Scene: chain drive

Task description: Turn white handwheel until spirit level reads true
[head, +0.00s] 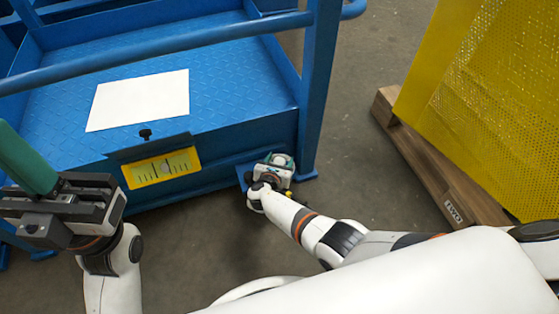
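The yellow spirit level (160,168) is fixed to the front of the blue platform, below a dark bracket with a black knob. It has a scale with dark marks; the exact reading is too small to tell. A small white round part, seemingly the white handwheel (281,160), shows at the platform's front right corner. My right gripper (274,173) is at this part and partly covers it; its fingers are too small to make out. My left gripper (62,205) is at the left, with a green handle-like object (25,162) at its jaws, apparently gripped.
The blue platform (225,85) has rails and a post (318,90) just behind my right gripper. A white sheet (138,99) lies on its deck. A yellow perforated panel (490,110) stands on a wooden pallet (435,170) at the right. Bare floor lies between.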

